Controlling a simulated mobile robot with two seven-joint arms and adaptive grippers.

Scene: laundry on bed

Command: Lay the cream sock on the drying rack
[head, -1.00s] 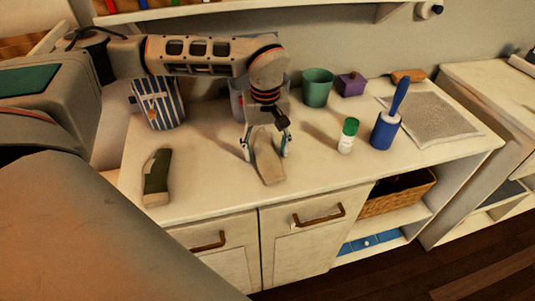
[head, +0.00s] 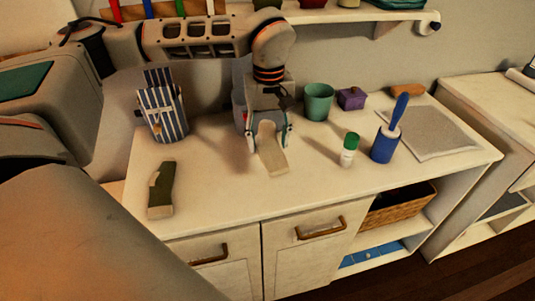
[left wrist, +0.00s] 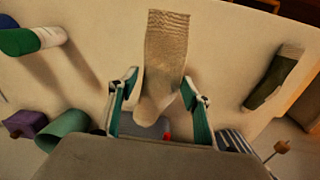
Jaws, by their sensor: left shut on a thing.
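The cream sock (head: 273,158) hangs from my left gripper (head: 267,142), which is shut on its upper end. In the left wrist view the sock (left wrist: 166,45) stretches away from between the fingers (left wrist: 160,95). It appears a little above the white counter, with a shadow to its left. A flat grey mesh panel with a pale frame, seemingly the drying rack (head: 432,130), lies on the counter at the right, apart from the sock. My right gripper is not in view.
A blue lint roller (head: 386,145) and a green-capped bottle (head: 348,152) stand between sock and rack. A green cup (head: 318,103), purple box (head: 351,98) and brown block (head: 407,91) are behind. An olive sock (head: 160,188) and striped bag (head: 167,118) are left. The front counter is clear.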

